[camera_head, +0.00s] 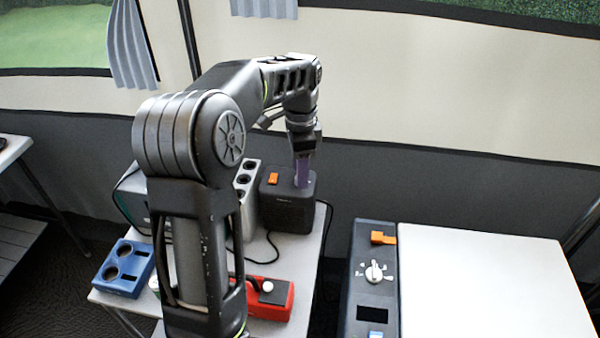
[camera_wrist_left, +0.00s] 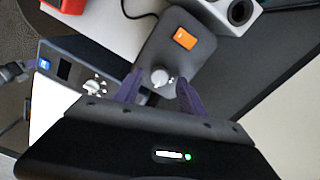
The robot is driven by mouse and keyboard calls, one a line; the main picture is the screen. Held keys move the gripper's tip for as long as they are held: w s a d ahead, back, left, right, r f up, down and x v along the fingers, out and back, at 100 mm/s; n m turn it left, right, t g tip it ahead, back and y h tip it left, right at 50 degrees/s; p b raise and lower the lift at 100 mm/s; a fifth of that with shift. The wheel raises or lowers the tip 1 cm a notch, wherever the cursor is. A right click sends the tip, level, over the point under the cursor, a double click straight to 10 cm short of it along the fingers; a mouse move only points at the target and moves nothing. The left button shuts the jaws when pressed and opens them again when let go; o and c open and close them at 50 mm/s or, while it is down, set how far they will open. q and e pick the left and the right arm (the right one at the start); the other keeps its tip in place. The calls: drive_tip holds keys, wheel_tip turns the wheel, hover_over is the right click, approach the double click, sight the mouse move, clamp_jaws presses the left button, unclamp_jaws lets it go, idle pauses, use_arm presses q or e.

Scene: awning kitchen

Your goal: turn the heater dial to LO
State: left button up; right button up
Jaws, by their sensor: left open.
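A dark grey box (camera_head: 287,211) with an orange switch, seemingly the heater, stands at the back of the small white table. It also shows in the left wrist view (camera_wrist_left: 204,58). Its round pale dial (camera_wrist_left: 160,77) sits on the top face; its marks are too small to read. My left gripper (camera_head: 302,176) reaches down over the box from above. In the left wrist view its two purple fingers (camera_wrist_left: 159,84) are open, one on either side of the dial. I cannot tell whether they touch it. In the head view the fingers hide the dial.
A dark blue panel (camera_head: 358,290) with another white dial (camera_head: 374,272) and an orange switch adjoins a white top at right. A grey socket block (camera_head: 251,180), a red box (camera_head: 278,307) and a blue holder (camera_head: 125,269) are nearby. A dark jointed part, perhaps my right gripper, shows at the wrist view's left edge.

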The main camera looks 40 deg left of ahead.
use_arm(q)
drive_tip(key=shift+f, duration=0.65)
clamp_jaws()
